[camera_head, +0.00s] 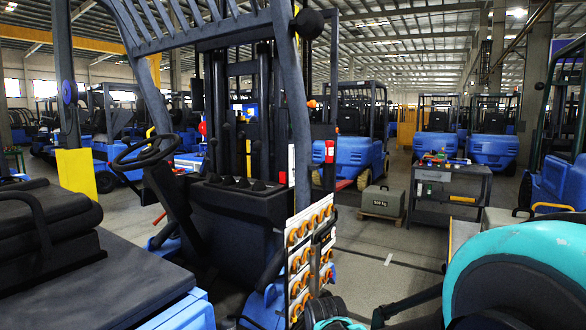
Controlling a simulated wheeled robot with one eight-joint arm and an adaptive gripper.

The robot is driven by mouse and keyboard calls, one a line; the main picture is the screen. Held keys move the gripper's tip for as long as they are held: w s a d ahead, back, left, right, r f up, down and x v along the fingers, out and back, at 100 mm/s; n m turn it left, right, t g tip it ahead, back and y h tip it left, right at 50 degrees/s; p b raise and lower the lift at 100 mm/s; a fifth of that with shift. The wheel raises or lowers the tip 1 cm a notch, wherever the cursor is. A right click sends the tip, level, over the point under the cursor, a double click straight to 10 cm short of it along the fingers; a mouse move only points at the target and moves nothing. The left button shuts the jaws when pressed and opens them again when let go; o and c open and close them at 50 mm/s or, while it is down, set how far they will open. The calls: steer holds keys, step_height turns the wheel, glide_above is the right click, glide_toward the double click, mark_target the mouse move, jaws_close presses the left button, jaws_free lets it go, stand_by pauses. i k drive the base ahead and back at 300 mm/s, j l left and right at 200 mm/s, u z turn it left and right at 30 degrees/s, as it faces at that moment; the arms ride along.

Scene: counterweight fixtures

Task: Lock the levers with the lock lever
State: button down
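A blue and black forklift fills the left and middle of the head view. Several short black levers (228,182) stand in a row on its dark console (235,200), behind the steering wheel (147,148). I cannot tell which part is the lock lever. Two red-topped upright pieces, one taller (329,158) and one shorter (282,178), stand at the console's right side. Below them a white-edged panel (312,238) carries several orange-brown round parts. Teal and black links of my arm show at the lower right and bottom middle. No gripper fingers can be made out.
A grey 500 kg block (383,201) on a pallet and a dark workbench (430,205) stand behind. Grey floor (390,265) is open to the right of the panel. More blue forklifts stand farther back.

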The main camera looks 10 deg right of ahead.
mark_target(282, 175)
steer(key=i+l+z, duration=0.2)
steer(key=i+l, duration=2.05)
steer(key=i, duration=0.1)
